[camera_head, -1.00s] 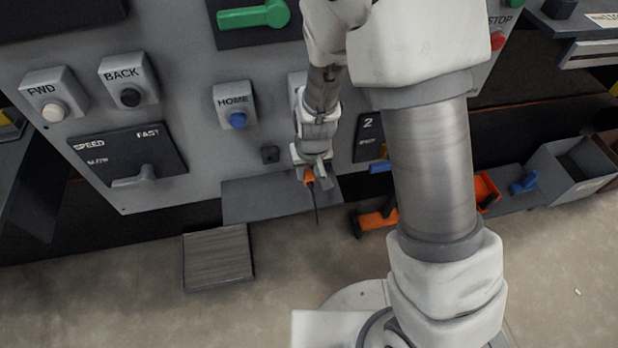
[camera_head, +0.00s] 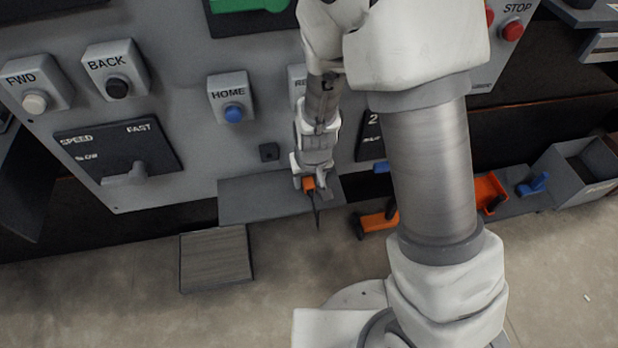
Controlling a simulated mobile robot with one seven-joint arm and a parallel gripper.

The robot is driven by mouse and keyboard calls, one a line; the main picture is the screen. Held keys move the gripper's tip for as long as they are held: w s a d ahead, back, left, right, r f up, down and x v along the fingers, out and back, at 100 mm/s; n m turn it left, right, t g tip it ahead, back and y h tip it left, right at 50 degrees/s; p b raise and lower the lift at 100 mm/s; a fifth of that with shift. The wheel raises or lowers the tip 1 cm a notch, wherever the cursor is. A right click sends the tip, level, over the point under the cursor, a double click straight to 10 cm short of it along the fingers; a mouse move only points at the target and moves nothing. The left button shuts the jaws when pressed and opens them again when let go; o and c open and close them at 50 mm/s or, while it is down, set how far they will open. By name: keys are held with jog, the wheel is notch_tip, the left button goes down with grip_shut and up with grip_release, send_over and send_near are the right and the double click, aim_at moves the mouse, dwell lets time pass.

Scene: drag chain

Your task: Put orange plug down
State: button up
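The orange plug (camera_head: 309,184) is small and sits at the tip of my gripper (camera_head: 308,188), with a thin dark cable or pin hanging down from it. My gripper points down over the right part of a grey shelf (camera_head: 250,203) that juts from the machine panel. The fingers appear closed around the plug. I cannot tell whether the plug touches the shelf. My arm hides part of the panel and the floor to the right.
The panel carries a blue HOME button (camera_head: 233,113), a black BACK button (camera_head: 117,88) and a SPEED lever (camera_head: 125,177). A ridged grey plate (camera_head: 215,259) lies below the shelf. An orange-and-black part (camera_head: 375,222) is right of it. A grey bin (camera_head: 583,172) stands far right.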

jog(key=shift+o, duration=0.4)
jog(key=shift+r, duration=0.25)
jog(key=a+p+v, duration=0.1)
jog(key=p+v, duration=0.5)
jog(key=v, duration=0.6)
notch_tip(320, 180, up, 14)
jog(key=m+t+y, duration=0.1)
send_over(312, 194)
jog(key=s+d, duration=0.3)
jog(key=d, duration=0.4)
jog(key=s+d+r+m+t+h, duration=0.1)
jog(key=s+d+r+t, duration=0.1)
jog(key=s+d+r, duration=0.5)
notch_tip(312, 194, up, 2)
jog(key=shift+s+d+r+m+h, duration=0.1)
jog(key=shift+s+d+m+h, duration=0.2)
jog(key=shift+s, duration=0.55)
jog(key=shift+r, duration=0.1)
